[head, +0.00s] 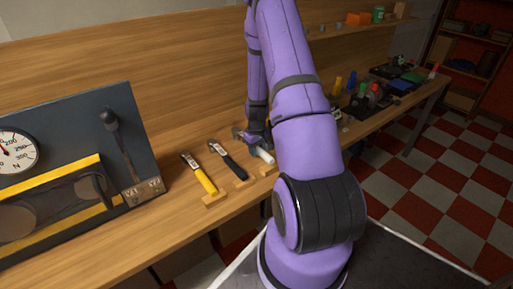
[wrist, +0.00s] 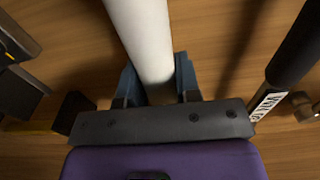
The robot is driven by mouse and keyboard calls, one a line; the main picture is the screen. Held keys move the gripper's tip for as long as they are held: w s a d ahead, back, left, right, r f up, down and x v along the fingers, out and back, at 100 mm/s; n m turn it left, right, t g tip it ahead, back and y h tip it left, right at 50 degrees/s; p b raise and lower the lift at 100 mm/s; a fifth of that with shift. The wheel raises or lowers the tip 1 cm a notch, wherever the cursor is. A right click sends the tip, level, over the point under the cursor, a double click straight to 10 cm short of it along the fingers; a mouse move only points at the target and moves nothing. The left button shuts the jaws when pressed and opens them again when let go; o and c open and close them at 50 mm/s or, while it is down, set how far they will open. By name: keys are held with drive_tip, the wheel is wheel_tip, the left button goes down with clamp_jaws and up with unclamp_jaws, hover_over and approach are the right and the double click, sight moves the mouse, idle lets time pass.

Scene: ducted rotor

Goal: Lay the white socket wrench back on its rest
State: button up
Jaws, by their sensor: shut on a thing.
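The white socket wrench (head: 264,155) is the right-hand one of three tools in a row on the wooden bench. My gripper (head: 256,140) is over it, partly hidden by my purple arm. In the wrist view the white handle (wrist: 142,35) lies between the blue fingers of my gripper (wrist: 158,85), which are shut on it. The handle's near end is hidden by the gripper. A wooden rest block (head: 268,171) is at the front end of the white handle. I cannot tell whether the wrench touches it.
A black-handled wrench (head: 233,167) and a yellow-handled wrench (head: 203,180) lie to the left on wooden blocks. The black one is close beside my gripper in the wrist view (wrist: 297,45). A dark panel with a gauge (head: 15,150) stands at the left. Coloured items (head: 365,98) stand farther right.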

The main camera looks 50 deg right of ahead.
drive_tip(key=shift+f, duration=0.4)
idle(0.3)
drive_tip(key=o, duration=1.1)
wheel_tip(320, 180, up, 11)
drive_tip(key=shift+f, duration=0.1)
